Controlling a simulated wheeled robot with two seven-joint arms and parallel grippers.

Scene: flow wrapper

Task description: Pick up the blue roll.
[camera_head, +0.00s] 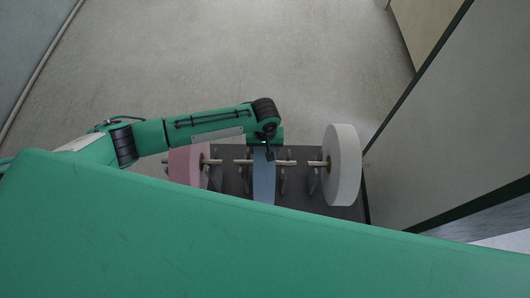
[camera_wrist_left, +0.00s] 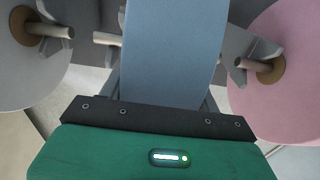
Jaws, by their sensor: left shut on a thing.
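The blue roll (camera_head: 264,176) sits between a pink roll and a white roll on a dark rack, with its spindle across the rack's brackets. My left gripper (camera_head: 267,150) reaches it from above and is shut on it. In the left wrist view the blue roll (camera_wrist_left: 172,55) runs up from the dark edge of the gripper body (camera_wrist_left: 155,118); the fingertips are hidden there. The roll still appears to lie at its brackets. My right gripper is in neither view.
The pink roll (camera_head: 187,165) is left of the blue one, partly under my left arm. The white roll (camera_head: 342,165) stands at the right end of the dark rack (camera_head: 300,202). A tall grey panel (camera_head: 460,120) rises right of it. Open floor (camera_head: 240,55) lies behind.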

